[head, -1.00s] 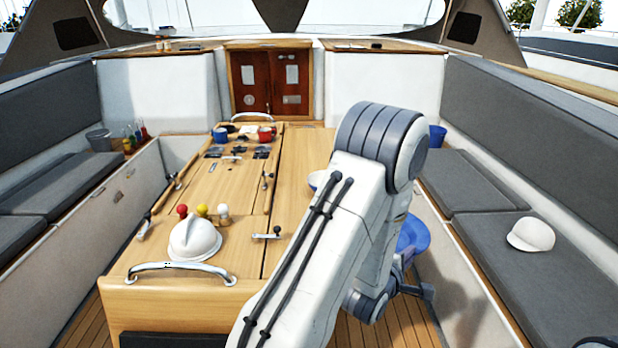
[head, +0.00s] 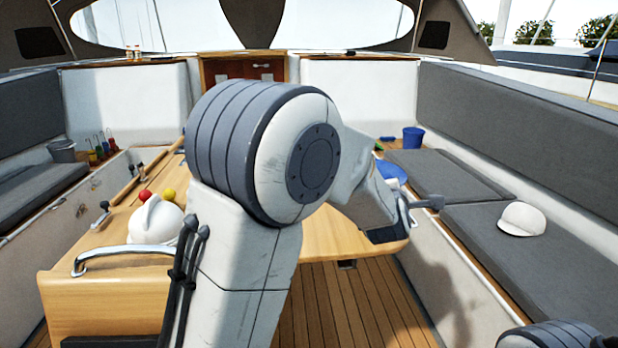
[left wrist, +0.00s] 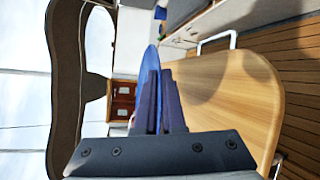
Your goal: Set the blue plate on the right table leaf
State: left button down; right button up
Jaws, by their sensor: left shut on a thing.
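The blue plate (head: 390,172) shows partly behind my left arm in the head view. In the left wrist view the plate (left wrist: 150,66) is nearly edge-on between the fingers of my left gripper (left wrist: 160,100), which is shut on it. The right table leaf (head: 325,238) is the pale wooden top beneath my arm; it also shows in the left wrist view (left wrist: 225,95). The plate is roughly level and appears above the leaf's surface; I cannot tell how large the gap is. My right gripper is out of view.
A white rounded object (head: 155,222) and red and yellow balls (head: 168,194) are on the table's left part, near a metal rail (head: 125,252). A blue bucket (head: 413,138) and white cap (head: 521,219) are on the right bench side. The visible near leaf is clear.

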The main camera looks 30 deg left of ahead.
pick_arm(q)
jog(key=shift+a, duration=0.2)
send_over(344, 229)
jog(key=f, duration=0.6)
jog(key=shift+d+f, duration=0.2)
jog(key=shift+a+f, duration=0.15)
jog(key=shift+f, duration=0.05)
notch_tip(344, 229, down, 4)
jog(key=shift+r, duration=0.1)
jog(key=c, duration=1)
grip_release()
